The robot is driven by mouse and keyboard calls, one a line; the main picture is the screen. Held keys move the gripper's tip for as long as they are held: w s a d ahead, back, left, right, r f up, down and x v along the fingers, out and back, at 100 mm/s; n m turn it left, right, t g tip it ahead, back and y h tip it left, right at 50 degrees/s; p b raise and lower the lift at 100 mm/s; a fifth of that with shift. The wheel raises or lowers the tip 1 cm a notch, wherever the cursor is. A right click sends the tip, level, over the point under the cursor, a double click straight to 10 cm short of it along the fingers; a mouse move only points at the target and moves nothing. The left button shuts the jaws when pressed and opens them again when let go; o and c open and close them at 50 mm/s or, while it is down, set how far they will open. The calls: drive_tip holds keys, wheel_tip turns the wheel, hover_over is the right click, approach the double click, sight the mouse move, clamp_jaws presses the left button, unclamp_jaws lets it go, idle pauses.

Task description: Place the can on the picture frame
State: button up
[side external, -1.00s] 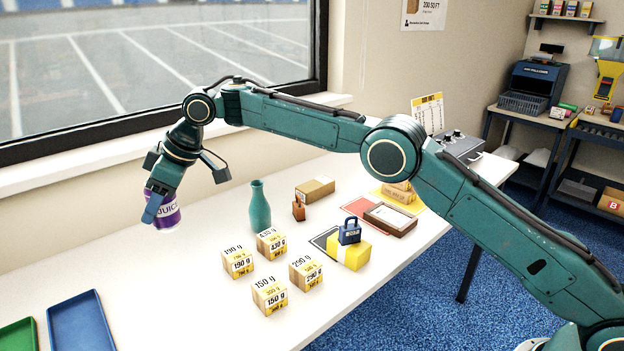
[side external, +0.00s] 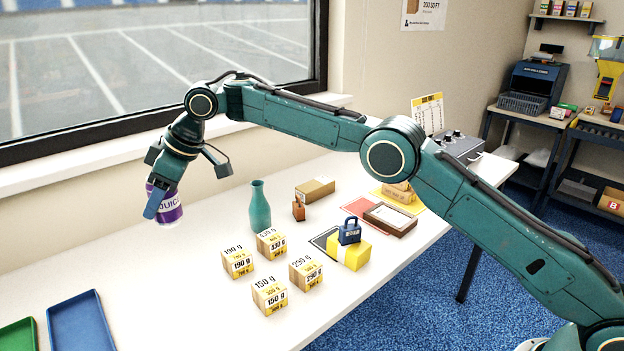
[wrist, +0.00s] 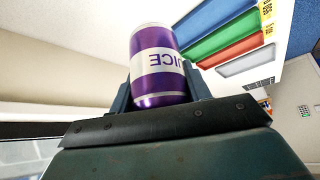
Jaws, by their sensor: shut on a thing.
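The can (side external: 169,206) is purple with a white label band reading "JUICE". My gripper (side external: 157,204) is shut on it at the left and holds it above the white table. In the wrist view the can (wrist: 155,62) sits between the two dark blue fingers. A flat, brown-edged rectangular piece (side external: 390,219) lies at the right part of the table, over a red mat; it looks like the picture frame, and nothing stands on it. The can is far to its left.
Several marked weight blocks (side external: 270,296) stand mid-table, with a teal bottle (side external: 260,207) behind them. A blue padlock-shaped weight (side external: 349,231) sits on a yellow box (side external: 348,252). A blue tray (side external: 80,325) lies at the front left. The table's left middle is clear.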

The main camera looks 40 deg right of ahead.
drive_tip(key=w+d+r+m, duration=0.1)
drive_tip(key=w+d, duration=0.1)
drive_tip(key=d, duration=2.7)
drive_tip(key=s+d, duration=0.4)
drive_tip(key=d, duration=0.5)
drive_tip(key=s+d+r+m+t, duration=0.1)
drive_tip(key=s+d, duration=0.4)
drive_tip(key=d, duration=0.3)
drive_tip(key=s+d+r+h, duration=0.1)
drive_tip(key=s+d, duration=0.4)
drive_tip(key=d, duration=0.4)
drive_tip(key=shift+d+m, duration=0.35)
drive_tip(key=shift+m, duration=0.05)
drive_tip(key=shift+f, duration=0.1)
hover_over(387, 215)
wheel_tip(387, 215, down, 16)
drive_tip(key=shift+r, duration=0.2)
drive_tip(key=shift+f, duration=2.1)
